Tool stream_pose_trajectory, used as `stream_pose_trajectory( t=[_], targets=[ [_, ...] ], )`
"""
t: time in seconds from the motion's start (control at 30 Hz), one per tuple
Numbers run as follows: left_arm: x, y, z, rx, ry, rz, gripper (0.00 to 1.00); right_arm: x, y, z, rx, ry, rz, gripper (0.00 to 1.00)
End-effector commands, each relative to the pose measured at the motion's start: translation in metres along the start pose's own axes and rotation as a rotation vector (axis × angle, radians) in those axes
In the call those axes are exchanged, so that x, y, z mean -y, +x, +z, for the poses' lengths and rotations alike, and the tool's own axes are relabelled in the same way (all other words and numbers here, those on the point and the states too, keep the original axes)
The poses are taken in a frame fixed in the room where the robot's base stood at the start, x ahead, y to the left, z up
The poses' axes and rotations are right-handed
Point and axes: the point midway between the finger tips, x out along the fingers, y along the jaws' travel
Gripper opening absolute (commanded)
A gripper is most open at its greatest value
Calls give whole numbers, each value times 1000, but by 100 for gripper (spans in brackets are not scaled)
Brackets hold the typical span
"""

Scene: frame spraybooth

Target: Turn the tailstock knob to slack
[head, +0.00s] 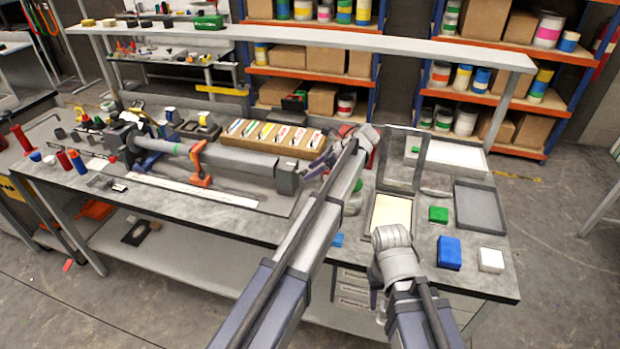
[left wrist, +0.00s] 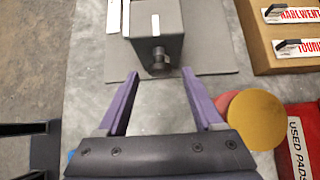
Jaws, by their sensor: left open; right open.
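The tailstock (head: 288,178) is a dark grey block at the right end of the long frame fixture on the bench. In the left wrist view the tailstock (left wrist: 155,22) is at the top, with its short round metal knob (left wrist: 158,64) pointing toward my gripper. My left gripper (left wrist: 160,76) is open, its purple fingers on either side of the line to the knob, which is near the tips and not gripped. In the head view my left gripper (head: 314,168) is just right of the tailstock; the knob cannot be made out there. My right gripper (head: 379,301) is low at the bench's front edge, partly hidden by its wrist.
A cardboard box of labelled items (head: 270,138) stands behind the fixture. A yellow disc (left wrist: 257,119) and a red used-pads box (left wrist: 300,140) are close right of my left gripper. Blue (head: 449,253), green and white blocks and trays occupy the bench's right end. An overhead rail crosses above.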

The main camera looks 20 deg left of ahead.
Motion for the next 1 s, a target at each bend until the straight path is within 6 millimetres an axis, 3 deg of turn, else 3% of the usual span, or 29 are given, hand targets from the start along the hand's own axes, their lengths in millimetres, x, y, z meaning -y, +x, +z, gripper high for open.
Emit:
stream_pose_trajectory(
  t=[0.1,0.37,1.0],
  targets=[
    [0,13,-1,0,-1,0,68,1,10,-1,0,0,0,50],
    [0,13,0,0,-1,0,68,1,9,0,0,0,0,50],
    [0,13,0,0,-1,0,0,1,9,0,0,0,0,50]
  ],
)
